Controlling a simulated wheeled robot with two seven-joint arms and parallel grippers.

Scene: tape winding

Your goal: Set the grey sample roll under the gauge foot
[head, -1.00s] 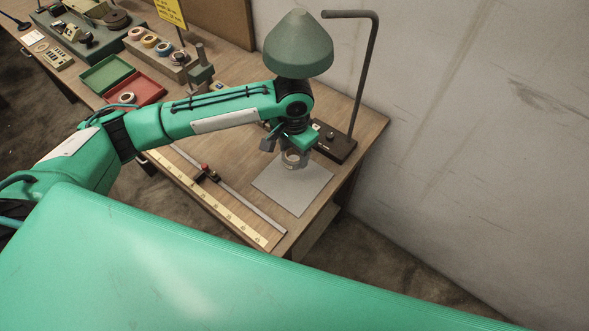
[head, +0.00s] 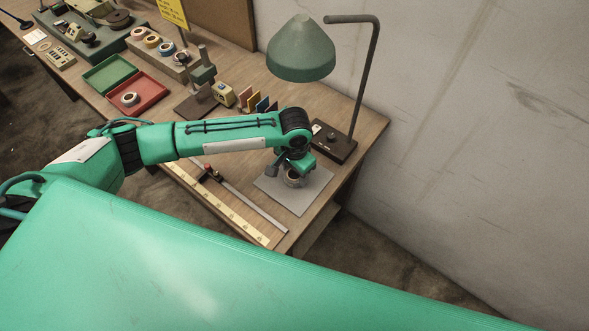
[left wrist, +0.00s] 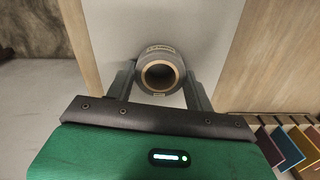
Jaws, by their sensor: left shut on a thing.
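My left gripper (head: 293,170) is over the grey mat (head: 304,196) at the right end of the bench. It is shut on the grey sample roll (head: 293,181). In the left wrist view the roll (left wrist: 160,54) sits between the two fingers (left wrist: 160,88), its tan core facing the camera. I cannot tell whether the roll touches the mat. What looks like the gauge, a grey-green head on a column (head: 203,74) with a dark base, stands left of the lamp, behind my forearm. Its foot is too small to make out. My right gripper is not in view.
A green lamp shade (head: 301,50) hangs above and behind my gripper, on a post with a dark base (head: 335,143). A yellow ruler (head: 232,217) and a metal rail lie along the front edge. Coloured cards (head: 256,101) stand behind my arm. A red tray (head: 152,87) holds another roll.

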